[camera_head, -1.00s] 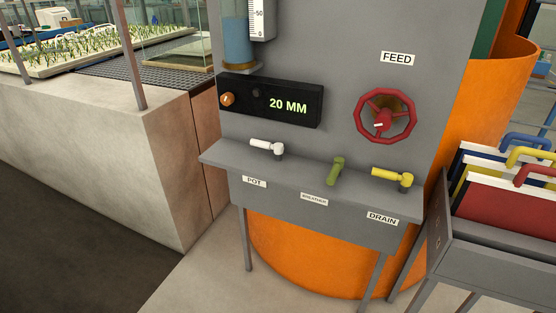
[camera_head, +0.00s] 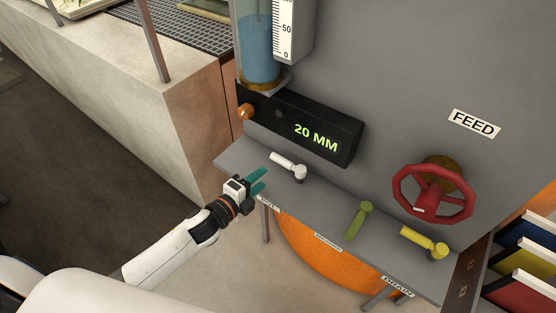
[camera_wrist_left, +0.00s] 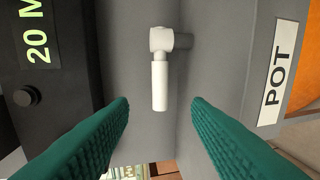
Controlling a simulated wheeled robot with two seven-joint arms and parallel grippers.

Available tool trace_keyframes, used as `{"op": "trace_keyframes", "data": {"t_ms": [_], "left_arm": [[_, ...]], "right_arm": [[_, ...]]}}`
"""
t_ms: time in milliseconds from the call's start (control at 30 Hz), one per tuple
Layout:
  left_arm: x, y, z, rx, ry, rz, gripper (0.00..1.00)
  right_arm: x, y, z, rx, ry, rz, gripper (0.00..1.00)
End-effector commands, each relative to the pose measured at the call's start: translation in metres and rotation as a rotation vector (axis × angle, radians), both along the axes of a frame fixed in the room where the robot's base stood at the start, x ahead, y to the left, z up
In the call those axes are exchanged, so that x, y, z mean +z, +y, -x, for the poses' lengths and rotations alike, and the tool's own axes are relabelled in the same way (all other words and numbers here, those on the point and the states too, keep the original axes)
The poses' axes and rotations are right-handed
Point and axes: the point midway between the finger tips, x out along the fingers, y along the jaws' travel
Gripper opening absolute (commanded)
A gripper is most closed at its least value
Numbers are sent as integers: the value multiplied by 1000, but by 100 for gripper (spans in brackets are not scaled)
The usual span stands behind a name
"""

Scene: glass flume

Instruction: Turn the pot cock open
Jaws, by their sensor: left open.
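The pot cock is a white lever (camera_head: 284,161) on a grey shelf, above the POT label (camera_head: 268,203). In the left wrist view the white lever (camera_wrist_left: 160,82) points down the picture from its pivot, toward the space between my fingers. My left gripper (camera_head: 262,180) has teal fingers and is open, just left of and in front of the lever. In the left wrist view the fingers (camera_wrist_left: 160,130) stand apart on either side, with the lever's free end between and beyond their tips, apart from both. My right gripper does not show.
A green breather cock (camera_head: 358,220) and a yellow drain cock (camera_head: 424,241) stand farther right on the shelf. A black display box (camera_head: 300,125) reading 20 MM is behind the white lever. A red feed wheel (camera_head: 398,192) is on the panel at the right.

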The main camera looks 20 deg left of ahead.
Motion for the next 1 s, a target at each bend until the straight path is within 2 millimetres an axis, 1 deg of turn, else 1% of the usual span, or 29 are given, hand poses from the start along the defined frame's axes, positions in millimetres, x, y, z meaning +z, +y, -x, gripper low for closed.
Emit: {"op": "trace_keyframes", "data": {"t_ms": [33, 200, 300, 433, 600, 900, 967, 1000], "left_arm": [[2, -4, -12, 1, -3, 2, 44], [-6, -16, -44, 3, -1, 4, 44], [-10, -22, -61, 3, -1, 4, 44], [-15, -27, -76, 3, 0, 4, 44], [-18, -31, -86, 2, 2, 2, 44], [-18, -32, -88, 2, 2, 3, 44], [-18, -31, -88, 2, 2, 3, 34], [-18, -31, -88, 2, 2, 3, 28]], "right_arm": [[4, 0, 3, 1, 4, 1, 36], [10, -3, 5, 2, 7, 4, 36], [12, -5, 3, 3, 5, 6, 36], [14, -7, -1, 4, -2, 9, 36], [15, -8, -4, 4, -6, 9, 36], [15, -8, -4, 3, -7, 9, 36], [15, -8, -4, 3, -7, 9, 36], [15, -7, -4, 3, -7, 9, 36]]}}
